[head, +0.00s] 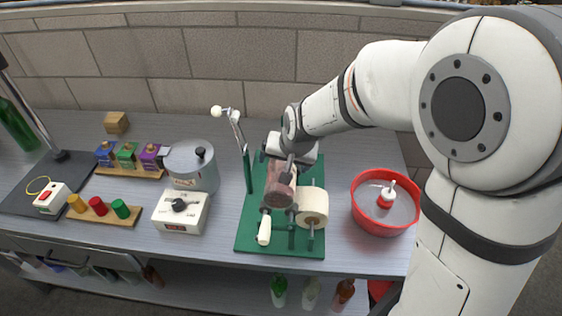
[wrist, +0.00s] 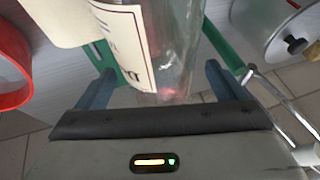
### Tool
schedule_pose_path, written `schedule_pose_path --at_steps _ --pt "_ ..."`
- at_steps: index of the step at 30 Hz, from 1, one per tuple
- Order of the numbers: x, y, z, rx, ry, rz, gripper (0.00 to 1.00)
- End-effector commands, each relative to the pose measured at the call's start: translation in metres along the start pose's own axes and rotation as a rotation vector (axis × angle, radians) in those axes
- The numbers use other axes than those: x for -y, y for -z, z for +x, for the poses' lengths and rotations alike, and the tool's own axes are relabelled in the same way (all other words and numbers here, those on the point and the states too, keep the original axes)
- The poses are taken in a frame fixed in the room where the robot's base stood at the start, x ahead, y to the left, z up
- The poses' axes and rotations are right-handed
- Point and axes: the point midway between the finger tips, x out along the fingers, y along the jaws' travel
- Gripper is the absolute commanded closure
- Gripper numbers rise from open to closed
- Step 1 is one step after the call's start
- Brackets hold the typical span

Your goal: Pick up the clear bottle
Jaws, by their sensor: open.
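A clear bottle (head: 281,188) lies on the labelling stand on the green board (head: 246,236) in the head view, partly hidden by my gripper (head: 288,166). In the wrist view the clear bottle (wrist: 178,50) carries a cream label with dark print and a red line. My gripper (wrist: 160,88) is open, with one blue-grey finger on each side of the bottle. I cannot tell whether either finger touches it. Another clear bottle (head: 311,292) stands on the lower shelf.
A label roll (head: 313,206) and a lever with a white knob (head: 217,111) are close to the bottle. A red basin (head: 360,214) stands to the right, a grey pot (head: 192,170) to the left. Green (head: 278,291) and brown (head: 343,294) bottles stand below.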

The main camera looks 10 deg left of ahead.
Motion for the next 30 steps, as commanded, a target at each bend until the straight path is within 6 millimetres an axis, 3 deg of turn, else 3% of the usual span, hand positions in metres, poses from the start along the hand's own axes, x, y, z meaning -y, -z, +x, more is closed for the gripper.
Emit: schedule_pose_path --at_steps 10,30 --pt "0.0001 -0.0002 0.0066 -0.001 0.001 -0.001 0.1" --pt "0.0001 -0.0001 0.0062 -0.001 0.001 -0.001 0.65"
